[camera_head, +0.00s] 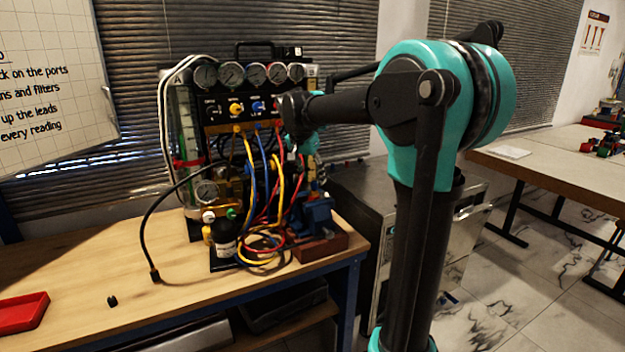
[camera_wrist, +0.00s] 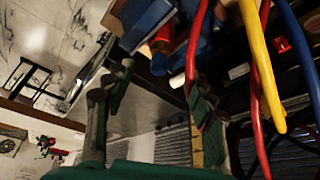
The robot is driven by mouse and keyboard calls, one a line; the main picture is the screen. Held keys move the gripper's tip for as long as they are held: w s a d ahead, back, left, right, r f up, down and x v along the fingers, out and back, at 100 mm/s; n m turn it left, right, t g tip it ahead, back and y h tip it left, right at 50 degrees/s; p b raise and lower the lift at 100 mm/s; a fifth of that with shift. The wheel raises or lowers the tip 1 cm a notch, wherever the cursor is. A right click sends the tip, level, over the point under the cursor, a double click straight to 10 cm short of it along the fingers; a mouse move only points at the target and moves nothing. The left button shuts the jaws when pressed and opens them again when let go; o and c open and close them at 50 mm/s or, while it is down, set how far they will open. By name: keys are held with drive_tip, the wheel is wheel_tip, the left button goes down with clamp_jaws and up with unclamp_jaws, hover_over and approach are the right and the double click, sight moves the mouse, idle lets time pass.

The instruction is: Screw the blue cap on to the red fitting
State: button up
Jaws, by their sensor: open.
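My gripper (camera_wrist: 148,108) is open in the wrist view, its two dark fingers wide apart with nothing between them. An orange-red cylinder (camera_wrist: 163,40), probably the red fitting, shows beyond the fingertips beside blue vise-like parts (camera_wrist: 145,18). A small dark blue piece (camera_wrist: 158,65) sits at its end; I cannot tell whether it is the blue cap. In the head view the blue vise (camera_head: 318,212) stands on a reddish-brown block at the bench's right end. There the fitting and cap cannot be made out, and my gripper is mostly hidden behind my arm among the hoses.
The gauge panel (camera_head: 250,100) stands behind, with red, yellow and blue hoses (camera_wrist: 262,75) hanging close to my gripper's right finger. A black hose (camera_head: 146,225) loops over the bench. A red tray (camera_head: 22,312) and small black piece (camera_head: 112,301) lie at front left.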

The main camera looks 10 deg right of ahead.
drive_tip(key=v, duration=1)
